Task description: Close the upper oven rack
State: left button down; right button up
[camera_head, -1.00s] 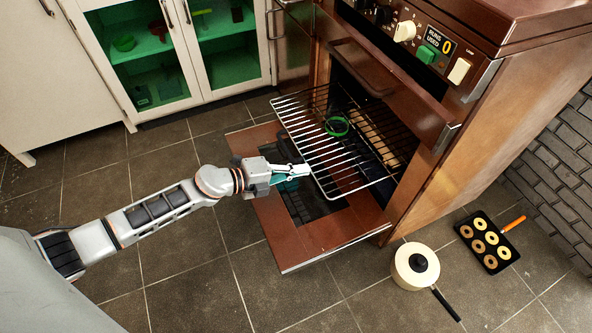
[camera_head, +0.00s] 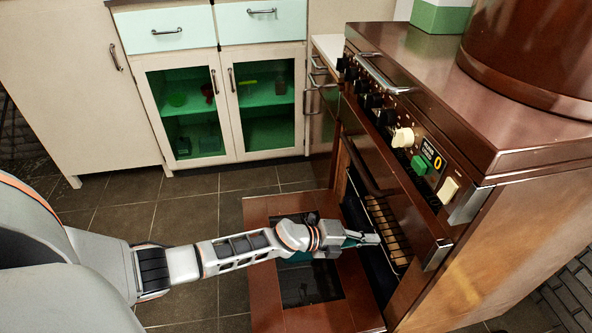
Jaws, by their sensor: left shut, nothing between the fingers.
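The brown oven (camera_head: 425,235) stands at the right with its door (camera_head: 300,315) hanging open, lowered over the floor. A wire rack (camera_head: 388,232) shows inside the oven opening; only a narrow part of it is visible, and the oven's upper front hides the rest. My left gripper (camera_head: 374,239) is shut and empty. Its fingertips are at the oven opening, close to the rack's front; I cannot tell whether they touch it. My right gripper is out of view.
A control panel with several knobs (camera_head: 403,137) juts out above the opening. Cream cabinets with glass doors (camera_head: 191,112) stand at the back. Tiled floor (camera_head: 110,215) is free at the left. A large brown pot (camera_head: 535,50) sits on the oven top.

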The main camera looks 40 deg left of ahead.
aim_at(392, 236)
pick_arm(q)
jog(key=w+d, duration=0.1)
jog(key=w, duration=0.1)
jog(key=w+d, duration=0.2)
jog(key=shift+d, duration=0.1)
jog(key=shift+w+d, duration=0.3)
jog(key=shift+w, duration=0.1)
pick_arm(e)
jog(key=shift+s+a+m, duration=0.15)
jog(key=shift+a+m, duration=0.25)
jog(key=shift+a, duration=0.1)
